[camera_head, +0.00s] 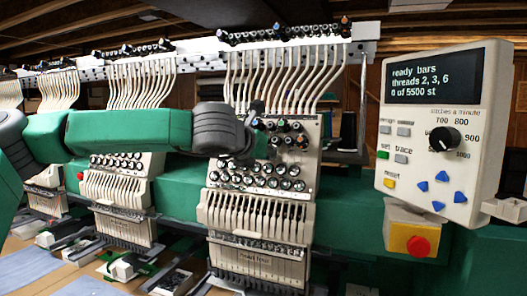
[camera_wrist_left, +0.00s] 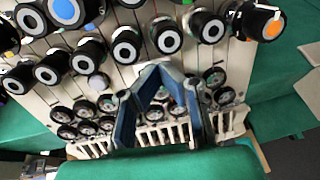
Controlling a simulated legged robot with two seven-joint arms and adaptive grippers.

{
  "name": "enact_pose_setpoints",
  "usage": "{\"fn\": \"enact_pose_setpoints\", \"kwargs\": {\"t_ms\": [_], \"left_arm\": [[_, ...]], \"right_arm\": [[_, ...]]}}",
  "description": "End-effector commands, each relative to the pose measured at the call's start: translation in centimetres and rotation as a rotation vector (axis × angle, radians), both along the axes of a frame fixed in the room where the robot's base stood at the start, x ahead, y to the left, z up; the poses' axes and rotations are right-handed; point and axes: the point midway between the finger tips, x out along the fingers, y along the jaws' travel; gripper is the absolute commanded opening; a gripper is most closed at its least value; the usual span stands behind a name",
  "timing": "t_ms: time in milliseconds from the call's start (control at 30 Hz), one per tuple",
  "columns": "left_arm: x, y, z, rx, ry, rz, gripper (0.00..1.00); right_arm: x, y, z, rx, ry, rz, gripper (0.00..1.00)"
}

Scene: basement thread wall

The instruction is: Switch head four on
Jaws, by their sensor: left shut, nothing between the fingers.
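The nearest embroidery head (camera_head: 258,225) stands at centre, a cream panel with rows of dark round knobs and a comb of pale levers below; I cannot tell its number. An orange-capped knob (camera_head: 302,141) sits at its upper right, and shows at the upper right of the left wrist view (camera_wrist_left: 272,27). A blue-capped knob (camera_wrist_left: 66,10) is at that view's upper left. My left gripper (camera_head: 254,135) is in front of the head's upper left part, partly hidden by its own wrist. In the left wrist view its blue-lined fingers (camera_wrist_left: 158,70) meet, empty, before the knobs. My right gripper is out of view.
A control panel (camera_head: 440,130) at right reads "ready bars, threads 2, 3, 6, 0 of 5500 st". A red button on a yellow box (camera_head: 412,240) hangs below it. Other heads (camera_head: 122,190) line up at left. White thread tubes (camera_head: 285,75) rise above the nearest head.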

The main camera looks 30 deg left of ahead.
Motion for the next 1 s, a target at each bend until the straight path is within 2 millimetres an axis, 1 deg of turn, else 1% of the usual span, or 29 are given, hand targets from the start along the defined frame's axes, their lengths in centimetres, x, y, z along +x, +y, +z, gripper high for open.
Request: {"fn": "enact_pose_setpoints", "kwargs": {"t_ms": [267,400,500,733,1000], "left_arm": [[0.1,-0.3,0.0,0.003,-0.001,-0.001,0.0],[0.5,-0.2,-0.4,0.019,0.004,0.033,0.0],[0.4,0.1,-0.2,0.012,0.005,0.03,0.0],[0.3,0.3,-0.2,0.011,0.004,0.031,0.0],[-0.4,1.2,0.0,0.012,0.004,0.032,0.0]], "right_arm": [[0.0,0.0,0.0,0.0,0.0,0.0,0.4],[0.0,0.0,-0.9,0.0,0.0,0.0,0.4],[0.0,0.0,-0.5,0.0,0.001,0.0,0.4],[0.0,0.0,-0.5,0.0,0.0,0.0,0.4],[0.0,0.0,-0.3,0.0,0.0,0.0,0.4]]}}
